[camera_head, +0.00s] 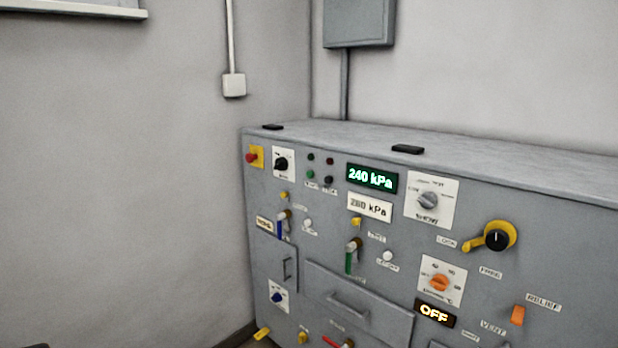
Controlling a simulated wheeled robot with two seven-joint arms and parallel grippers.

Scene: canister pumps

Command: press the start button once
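The grey control cabinet (360,255) stands against the wall on the right. Near its upper left is a small cluster: a dark green round piece (311,157) beside a dark red one (330,161), and below them a green round button (309,172) beside a dark one (328,180). Small labels under this lower pair are too blurred to read surely, so I cannot tell for certain which is the start button. A display (371,178) to the right reads 240 kPa in green, above a white plate (369,207) reading 260 kPa. Neither gripper is in view.
A red button on yellow (252,158) and a black knob (282,163) lie left of the cluster. Other knobs, levers and a yellow-backed handle (497,238) protrude from the front. An orange-lit sign (434,313) reads OFF. Two black objects lie on top.

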